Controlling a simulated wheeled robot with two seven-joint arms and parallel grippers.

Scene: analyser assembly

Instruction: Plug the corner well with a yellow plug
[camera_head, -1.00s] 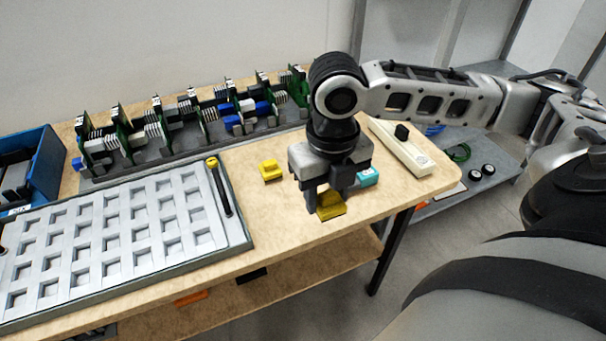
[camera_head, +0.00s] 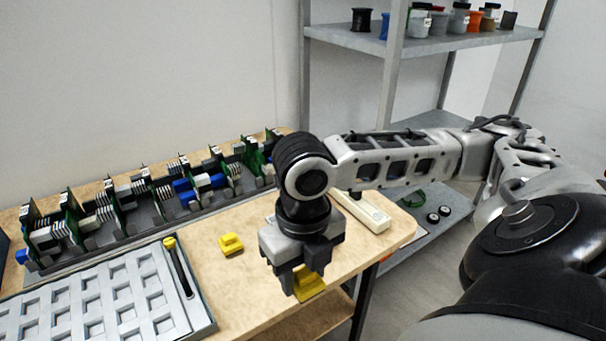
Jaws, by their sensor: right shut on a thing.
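My right gripper (camera_head: 300,282) is shut on a yellow plug (camera_head: 312,284), which shows below and beside the fingers near the table's front edge. I cannot tell its height above the table. A second yellow plug (camera_head: 231,244) lies on the bare tabletop, left of the gripper. The grey tray (camera_head: 205,325) with several square wells (camera_head: 118,292) lies at lower left, left of the gripper and apart from it. Its left part is cut off by the picture's edge, and no well in view holds a yellow plug. My left gripper is not in view.
A black rod with a yellow cap (camera_head: 170,243) lies in the tray's right slot. A rack of green circuit boards (camera_head: 117,212) stands along the table's back. A cream-coloured bar (camera_head: 365,212) lies behind the gripper. Grey shelves (camera_head: 350,42) stand at the back. Tabletop between tray and gripper is mostly clear.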

